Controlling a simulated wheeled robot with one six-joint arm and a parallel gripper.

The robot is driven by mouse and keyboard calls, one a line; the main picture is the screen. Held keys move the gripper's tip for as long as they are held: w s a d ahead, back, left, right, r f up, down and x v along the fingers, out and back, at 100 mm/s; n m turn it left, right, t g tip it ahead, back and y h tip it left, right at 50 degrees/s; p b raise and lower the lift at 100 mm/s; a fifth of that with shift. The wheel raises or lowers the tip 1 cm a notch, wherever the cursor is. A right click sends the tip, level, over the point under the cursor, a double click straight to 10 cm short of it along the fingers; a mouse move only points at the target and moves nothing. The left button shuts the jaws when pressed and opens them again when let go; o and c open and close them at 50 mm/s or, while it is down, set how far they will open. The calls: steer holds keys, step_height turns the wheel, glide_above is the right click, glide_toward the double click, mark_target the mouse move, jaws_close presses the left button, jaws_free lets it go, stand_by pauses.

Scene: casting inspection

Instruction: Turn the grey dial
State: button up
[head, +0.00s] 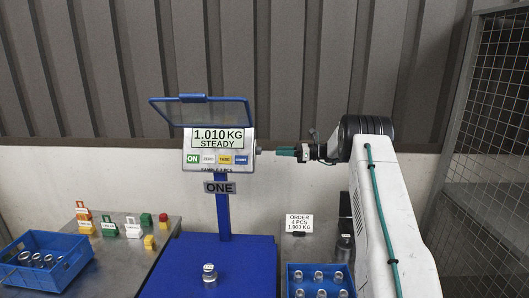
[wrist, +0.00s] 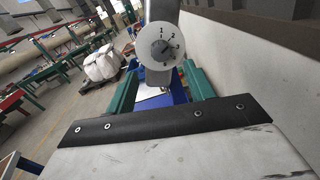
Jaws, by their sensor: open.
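The grey dial (wrist: 161,47) sits on a round white plate with numerals on the grey side of the scale head in the wrist view. Its mark seems to point up and right, near the 2, but it is small. In the head view the scale head (head: 219,165) reads 1.010 KG STEADY, and the dial is a small knob on its right side (head: 259,150). My gripper (head: 277,151) is just right of it, pointing left at it. In the wrist view my gripper's green fingers (wrist: 160,72) are apart with nothing between them, and the dial shows beyond them.
A blue-framed flap (head: 202,112) hangs above the display. One metal weight (head: 209,272) stands on the blue scale platform (head: 178,268). A blue crate of weights (head: 77,262) and coloured tags (head: 132,228) are at left. Another blue crate (head: 290,280) and an order card (head: 299,223) are at right.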

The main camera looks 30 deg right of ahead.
mark_target(259, 150)
steer(key=x, duration=0.7)
steer(key=shift+w+a, duration=0.2)
steer(key=shift+a, duration=0.05)
steer(key=c, duration=1)
